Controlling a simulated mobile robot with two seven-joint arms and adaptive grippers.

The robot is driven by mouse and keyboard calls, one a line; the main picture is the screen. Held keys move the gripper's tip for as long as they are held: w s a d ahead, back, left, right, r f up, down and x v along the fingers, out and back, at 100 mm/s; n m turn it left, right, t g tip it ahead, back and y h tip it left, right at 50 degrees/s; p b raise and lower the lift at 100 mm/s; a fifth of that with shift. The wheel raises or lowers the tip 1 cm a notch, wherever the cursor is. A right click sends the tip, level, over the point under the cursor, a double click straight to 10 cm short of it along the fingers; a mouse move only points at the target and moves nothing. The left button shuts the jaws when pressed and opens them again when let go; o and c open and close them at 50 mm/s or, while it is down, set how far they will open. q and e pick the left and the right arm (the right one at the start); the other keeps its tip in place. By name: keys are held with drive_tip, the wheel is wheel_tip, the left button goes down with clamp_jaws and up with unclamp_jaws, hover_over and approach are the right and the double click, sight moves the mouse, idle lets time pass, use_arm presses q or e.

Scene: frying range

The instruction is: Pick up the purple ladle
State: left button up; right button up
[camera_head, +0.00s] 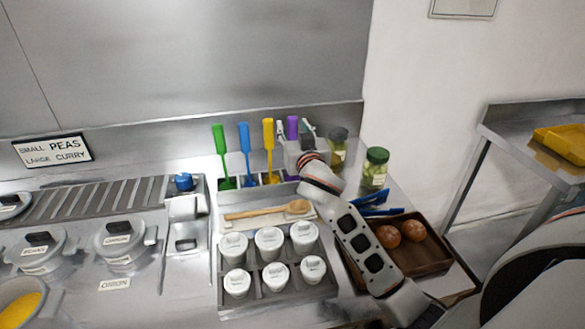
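The purple ladle (292,124) stands upright at the right end of a row of coloured utensils at the back of the counter. I cannot tell whether either finger touches the handle. My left gripper is not in view.
Green (220,145), blue (245,142) and yellow (268,140) utensils stand close to the left. Jars (376,167) stand to the right. A wooden spoon (262,212) and several lidded white cups (269,241) lie in front. A brown tray (432,262) holds round buns.

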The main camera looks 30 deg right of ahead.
drive_tip(key=shift+w+d, duration=0.1)
drive_tip(key=shift+w, duration=0.4)
clamp_jaws()
drive_tip(key=shift+r, duration=0.15)
